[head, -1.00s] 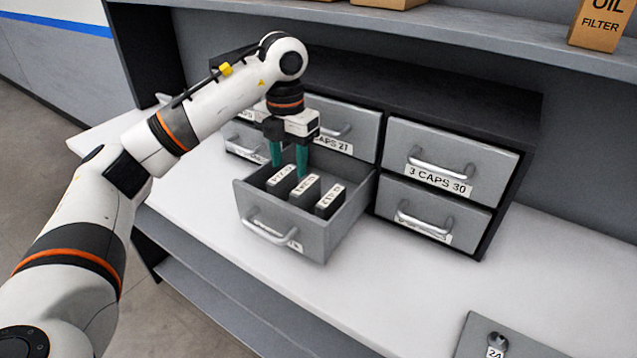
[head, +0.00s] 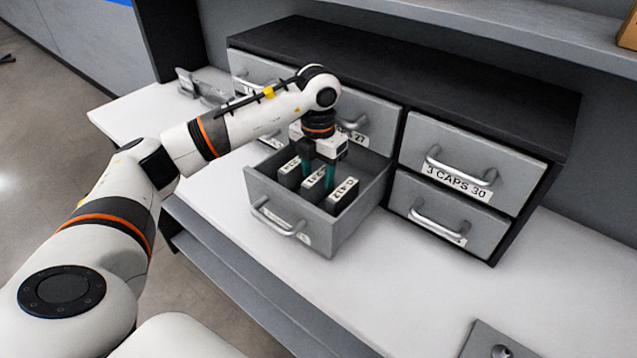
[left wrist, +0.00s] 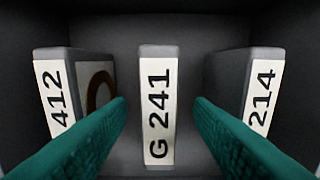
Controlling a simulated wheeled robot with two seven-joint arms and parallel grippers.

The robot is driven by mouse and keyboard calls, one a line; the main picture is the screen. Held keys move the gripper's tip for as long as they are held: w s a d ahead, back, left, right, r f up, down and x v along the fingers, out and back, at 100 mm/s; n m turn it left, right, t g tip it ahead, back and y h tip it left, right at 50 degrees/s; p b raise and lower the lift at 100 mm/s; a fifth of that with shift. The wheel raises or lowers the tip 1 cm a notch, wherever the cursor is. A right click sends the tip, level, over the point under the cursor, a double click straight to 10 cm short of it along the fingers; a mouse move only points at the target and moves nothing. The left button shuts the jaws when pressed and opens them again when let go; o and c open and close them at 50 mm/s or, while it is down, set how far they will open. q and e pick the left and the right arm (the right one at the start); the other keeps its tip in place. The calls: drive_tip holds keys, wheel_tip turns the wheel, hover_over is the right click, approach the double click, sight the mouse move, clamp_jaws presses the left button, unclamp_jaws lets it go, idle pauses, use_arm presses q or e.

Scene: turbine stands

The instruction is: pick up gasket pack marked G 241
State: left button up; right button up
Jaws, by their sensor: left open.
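The gasket pack marked G 241 (left wrist: 157,105) stands upright in the middle of the left wrist view, a dark pack with a white label along its top. In the head view it is the middle pack (head: 322,181) in the open drawer (head: 290,235). My left gripper (head: 318,178) points down into the drawer, open. In the left wrist view its green fingers (left wrist: 160,112) lie on either side of the G 241 pack, with gaps to it. Whether the tips are below its top is hard to tell. My right gripper is out of view.
Packs ending in 412 (left wrist: 58,95) and 214 (left wrist: 262,95) stand close on either side. The drawer walls surround them. Closed drawers with handles, one labelled 3 CAPS 30 (head: 458,178), are to the right. The white worktop (head: 420,285) is mostly clear in front.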

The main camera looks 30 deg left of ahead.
sight(318, 175)
use_arm(q)
drive_tip(key=shift+f, duration=1.55)
drive_tip(key=shift+c, duration=0.6)
clamp_jaws()
drive_tip(key=shift+r, duration=0.1)
